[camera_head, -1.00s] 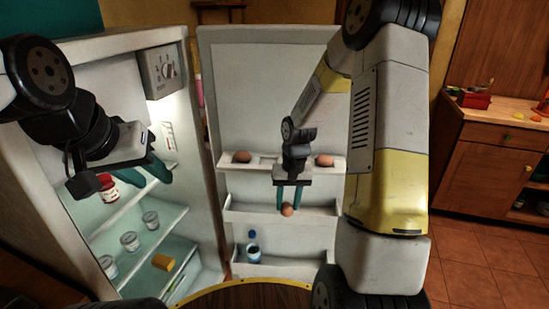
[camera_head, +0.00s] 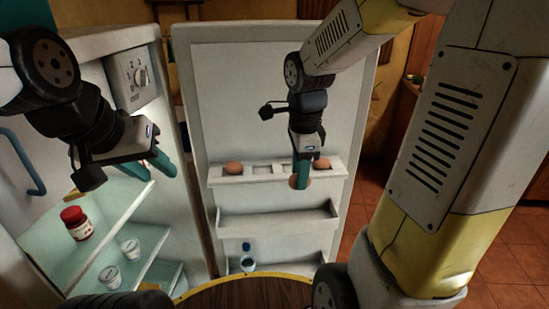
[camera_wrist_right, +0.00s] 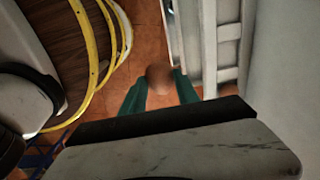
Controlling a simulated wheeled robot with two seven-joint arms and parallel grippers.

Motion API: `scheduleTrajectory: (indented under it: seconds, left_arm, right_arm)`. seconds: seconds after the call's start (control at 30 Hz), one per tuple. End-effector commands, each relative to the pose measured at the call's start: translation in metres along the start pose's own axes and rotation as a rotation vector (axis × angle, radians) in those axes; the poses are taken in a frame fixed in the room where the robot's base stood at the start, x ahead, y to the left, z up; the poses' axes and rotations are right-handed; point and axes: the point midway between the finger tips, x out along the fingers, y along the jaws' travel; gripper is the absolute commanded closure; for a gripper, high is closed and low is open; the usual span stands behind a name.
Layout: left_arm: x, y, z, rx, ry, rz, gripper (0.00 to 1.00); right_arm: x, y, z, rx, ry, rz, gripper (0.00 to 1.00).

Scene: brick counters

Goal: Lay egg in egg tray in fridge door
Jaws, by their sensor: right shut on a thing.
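My right gripper (camera_head: 301,184) is shut on a brown egg (camera_wrist_right: 159,78), which shows between its teal fingertips in the right wrist view. In the head view the fingers hide most of this egg. They hang in front of the egg tray (camera_head: 262,171), the top shelf of the open fridge door (camera_head: 280,95). One egg (camera_head: 233,167) sits at the tray's left and another (camera_head: 321,164) right of its middle. I cannot tell the gap between the held egg and the tray. My left gripper (camera_head: 160,174) is empty, its fingers apart, before the fridge interior.
The fridge's glass shelves (camera_head: 112,218) hold a red jar (camera_head: 76,223) and small white pots (camera_head: 131,248). A lower door shelf (camera_head: 277,219) is empty; the bottom one holds a bottle (camera_head: 247,263). My right arm covers the right side.

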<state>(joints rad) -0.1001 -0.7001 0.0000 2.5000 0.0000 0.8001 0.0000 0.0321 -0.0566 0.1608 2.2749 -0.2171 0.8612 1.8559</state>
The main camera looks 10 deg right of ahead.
Motion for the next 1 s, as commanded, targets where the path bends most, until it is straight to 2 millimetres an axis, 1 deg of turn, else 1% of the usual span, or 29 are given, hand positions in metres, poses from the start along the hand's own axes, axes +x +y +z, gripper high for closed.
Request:
scheduleTrajectory:
  seconds: [0.07, 0.17, 0.4, 0.5, 0.6, 0.83, 0.87, 1.0]
  left_arm:
    - [0.000, 0.000, 0.000, 0.000, 0.000, 0.000, 0.64]
    - [0.000, 0.000, 0.000, 0.000, 0.000, 0.000, 0.64]
    - [0.000, 0.000, 0.000, 0.000, 0.000, 0.000, 0.64]
    - [0.000, 0.000, 0.000, 0.000, 0.000, 0.000, 0.64]
    - [0.000, 0.000, 0.000, 0.000, 0.000, 0.000, 0.64]
    - [0.000, 0.000, 0.000, 0.000, 0.000, 0.000, 0.64]
    - [0.000, 0.000, 0.000, 0.000, 0.000, 0.000, 0.64]
    - [0.000, 0.000, 0.000, 0.000, 0.000, 0.000, 0.64]
  right_arm:
    - [0.003, -0.013, -0.001, 0.008, 0.000, 0.002, 0.82]
    - [0.008, -0.038, -0.003, 0.008, -0.001, 0.002, 0.82]
    - [0.020, -0.102, -0.008, 0.006, -0.001, 0.001, 0.82]
    - [0.024, -0.123, -0.009, 0.005, -0.001, 0.000, 0.82]
    - [0.026, -0.137, -0.011, 0.005, 0.000, -0.001, 0.82]
    - [0.030, -0.153, -0.012, 0.005, 0.000, 0.000, 0.82]
    - [0.033, -0.153, -0.012, 0.005, 0.000, 0.002, 0.82]
    - [0.056, -0.149, -0.012, 0.005, 0.000, 0.003, 0.82]
